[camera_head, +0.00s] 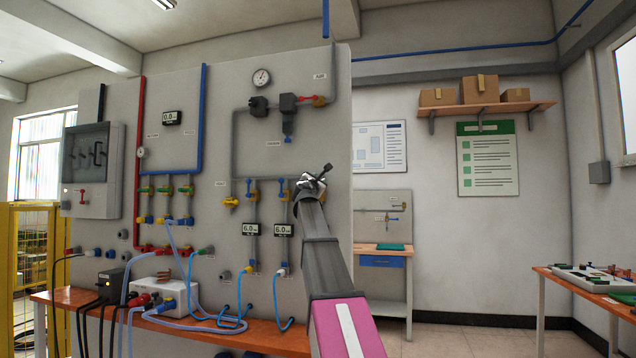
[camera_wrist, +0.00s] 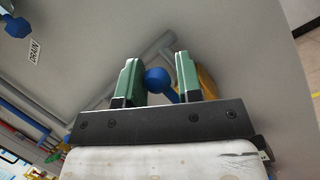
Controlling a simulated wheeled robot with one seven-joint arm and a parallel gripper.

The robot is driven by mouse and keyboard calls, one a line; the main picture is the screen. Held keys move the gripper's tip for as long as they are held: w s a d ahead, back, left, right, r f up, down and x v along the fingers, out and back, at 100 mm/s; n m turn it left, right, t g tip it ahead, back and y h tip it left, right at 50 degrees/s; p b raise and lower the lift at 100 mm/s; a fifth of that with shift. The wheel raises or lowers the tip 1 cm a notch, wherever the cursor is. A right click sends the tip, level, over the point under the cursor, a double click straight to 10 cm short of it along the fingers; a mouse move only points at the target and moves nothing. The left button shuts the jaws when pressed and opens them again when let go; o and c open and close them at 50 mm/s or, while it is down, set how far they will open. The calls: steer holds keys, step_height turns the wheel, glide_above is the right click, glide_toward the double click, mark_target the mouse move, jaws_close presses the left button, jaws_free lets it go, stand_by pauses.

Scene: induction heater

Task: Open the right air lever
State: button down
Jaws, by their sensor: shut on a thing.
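The right air lever (camera_wrist: 157,79) is a blue lever with a rounded end, in front of a yellow valve body (camera_wrist: 207,82) in the wrist view. My gripper (camera_wrist: 159,74) has its green fingers on either side of the lever and is shut on it. In the head view my gripper (camera_head: 314,182) is at the right part of the grey panel, and my arm hides most of that lever and valve there. Two other blue levers (camera_head: 282,190) sit just left of my gripper. I cannot tell the lever's exact angle.
The grey panel (camera_head: 215,100) carries pipes, a round gauge (camera_head: 261,77), digital displays (camera_head: 283,230) and a red lever (camera_head: 306,98) above. An orange bench (camera_head: 262,340) with a white box and hoses stands below.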

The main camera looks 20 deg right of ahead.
steer(key=shift+w+a, duration=0.15)
steer(key=shift+a, duration=0.05)
steer(key=c, duration=0.8)
jaws_free()
steer(key=shift+f, duration=0.1)
steer(key=shift+s+a+f, duration=0.15)
steer(key=shift+s+a, duration=0.1)
steer(key=shift+s, duration=0.25)
steer(key=v, duration=0.9)
steer(key=shift+s+a+f, duration=0.15)
steer(key=shift+s+f, duration=0.05)
